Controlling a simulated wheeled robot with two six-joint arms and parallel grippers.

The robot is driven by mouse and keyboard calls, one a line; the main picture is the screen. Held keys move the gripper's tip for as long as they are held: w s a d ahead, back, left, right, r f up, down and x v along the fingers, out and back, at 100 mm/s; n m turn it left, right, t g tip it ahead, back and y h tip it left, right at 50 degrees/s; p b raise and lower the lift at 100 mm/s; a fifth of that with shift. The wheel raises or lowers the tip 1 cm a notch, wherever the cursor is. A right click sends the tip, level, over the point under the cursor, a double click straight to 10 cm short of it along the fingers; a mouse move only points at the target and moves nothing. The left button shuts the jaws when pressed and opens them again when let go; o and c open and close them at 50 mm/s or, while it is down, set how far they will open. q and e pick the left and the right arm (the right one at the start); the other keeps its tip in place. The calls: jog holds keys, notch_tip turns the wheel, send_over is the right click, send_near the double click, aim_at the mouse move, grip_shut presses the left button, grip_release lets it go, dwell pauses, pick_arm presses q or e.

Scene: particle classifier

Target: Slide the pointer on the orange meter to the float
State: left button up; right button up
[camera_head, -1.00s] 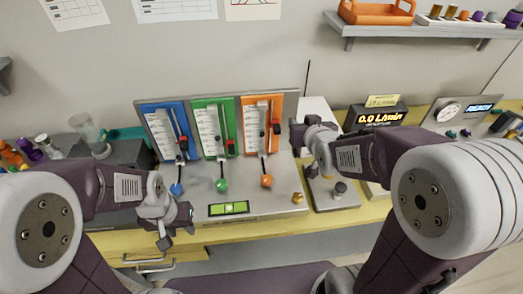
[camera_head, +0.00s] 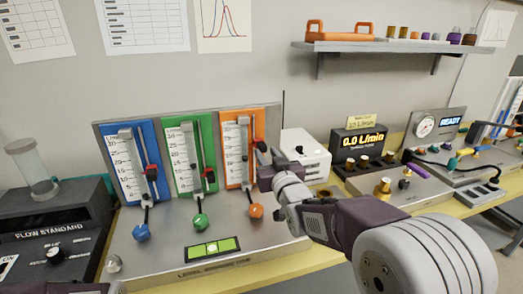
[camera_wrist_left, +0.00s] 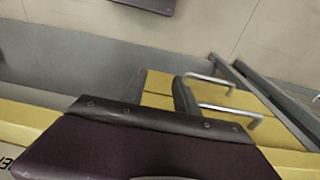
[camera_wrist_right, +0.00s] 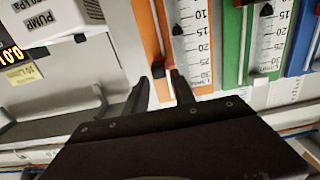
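The orange meter (camera_head: 230,132) stands rightmost of three meters on the grey panel. Its dark float (camera_head: 244,157) sits in the tube, and shows in the right wrist view (camera_wrist_right: 177,30). Its red pointer (camera_wrist_right: 158,72) is on the rail beside the tube; in that upside-down view it lies nearer the high numbers than the float. My right gripper (camera_head: 264,157) is at the orange meter's right edge. Its fingers (camera_wrist_right: 160,90) are apart, one on each side of the pointer, with visible gaps. My left gripper's fingers are hidden; only its dark housing (camera_wrist_left: 150,145) shows.
The green meter (camera_head: 187,150) and blue meter (camera_head: 125,155) stand to the left. A white pump box (camera_head: 305,150) is close on the right, with a flow display (camera_head: 365,142) beyond. Knobs and a green level (camera_head: 212,248) sit on the panel's base.

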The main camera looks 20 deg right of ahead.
aim_at(263, 149)
jog(key=w, duration=0.5)
jog(key=shift+w+f, duration=0.1)
jog(key=shift+w, duration=0.15)
grip_shut()
dwell(1.1)
